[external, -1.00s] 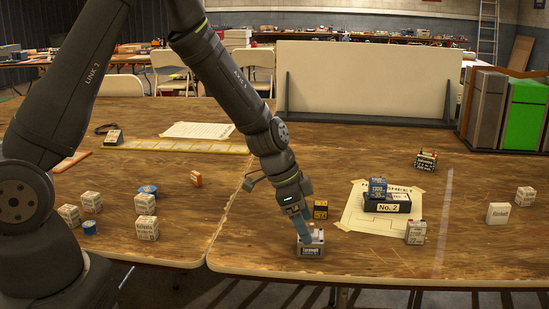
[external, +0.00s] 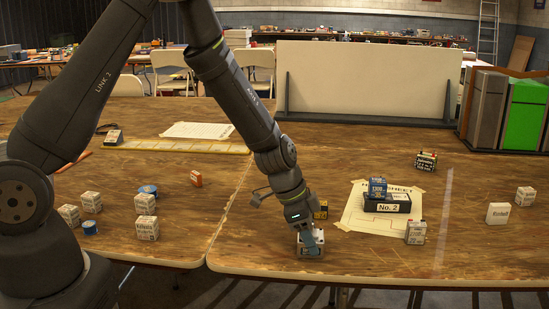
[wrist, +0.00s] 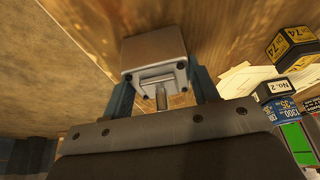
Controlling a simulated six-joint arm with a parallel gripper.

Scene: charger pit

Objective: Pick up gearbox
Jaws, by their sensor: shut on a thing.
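The gearbox (external: 310,251) is a small grey box near the front edge of the right-hand table. In the wrist view the gearbox (wrist: 153,52) shows a square metal face with corner screws, a raised plate and a short shaft pointing toward my palm. My gripper (external: 312,237) reaches down to it from above, with the wrist tilted. In the wrist view the two blue fingers of my gripper (wrist: 162,92) stand on either side of the gearbox, shut on it. The gearbox appears to be at table level; any small gap beneath it cannot be told.
A yellow-black box (external: 321,210) stands just behind my gripper. A pale box (external: 416,232) stands nearby. Green and grey bins (external: 525,115) are at back right.

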